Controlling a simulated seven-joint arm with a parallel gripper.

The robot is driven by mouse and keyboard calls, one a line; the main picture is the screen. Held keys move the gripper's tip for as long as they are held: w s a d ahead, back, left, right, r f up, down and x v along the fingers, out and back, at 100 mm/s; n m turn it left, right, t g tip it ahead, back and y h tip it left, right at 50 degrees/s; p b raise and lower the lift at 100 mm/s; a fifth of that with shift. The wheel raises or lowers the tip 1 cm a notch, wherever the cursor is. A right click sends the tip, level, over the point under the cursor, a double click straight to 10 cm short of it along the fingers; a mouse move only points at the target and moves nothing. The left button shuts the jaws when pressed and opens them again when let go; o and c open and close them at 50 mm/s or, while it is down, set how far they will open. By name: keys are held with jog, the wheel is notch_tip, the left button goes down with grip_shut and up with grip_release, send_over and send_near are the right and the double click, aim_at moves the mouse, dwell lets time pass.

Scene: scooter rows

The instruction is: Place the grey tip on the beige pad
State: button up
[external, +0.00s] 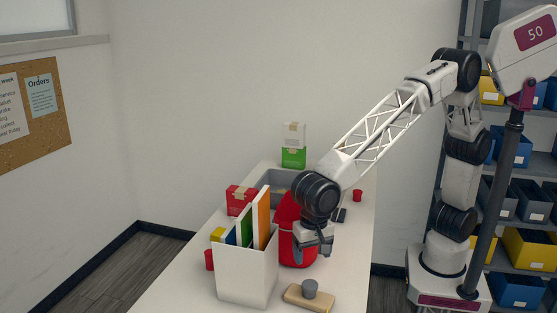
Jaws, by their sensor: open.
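A small grey tip (310,288), a short round piece slightly wider at the top, stands upright at the front of the white table. It appears to rest on the beige pad (292,295), a flat rounded block, towards its right half. My gripper (314,252) is open and points down, a little above and behind the grey tip in the picture. Nothing shows between its fingers. It is apart from the tip and covers part of a red container (287,213).
A white box (245,275) with upright coloured folders stands left of the pad. Behind are a red carton (240,200), a grey tray (270,190), stacked green and white boxes (293,157) and a small red cup (357,195). The table's right front is clear.

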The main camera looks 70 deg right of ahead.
jog(key=s+d+r+n+t, duration=0.1)
jog(key=d+r+n, duration=0.25)
jog(key=d, duration=1.45)
jog(key=d+r+n, duration=0.2)
jog(key=d+r, duration=0.2)
jog(key=d, duration=1.5)
jog(key=s+d+f+n, duration=0.2)
jog(key=s+d, duration=0.7)
jog(key=d, duration=0.2)
jog(key=s+d+f+n+t, duration=0.1)
jog(key=s+d+f+n, duration=0.1)
jog(key=s+d, duration=0.8)
jog(key=shift+d+n+t, duration=0.3)
jog(key=shift+d+n, duration=0.25)
jog(key=shift+d, duration=0.2)
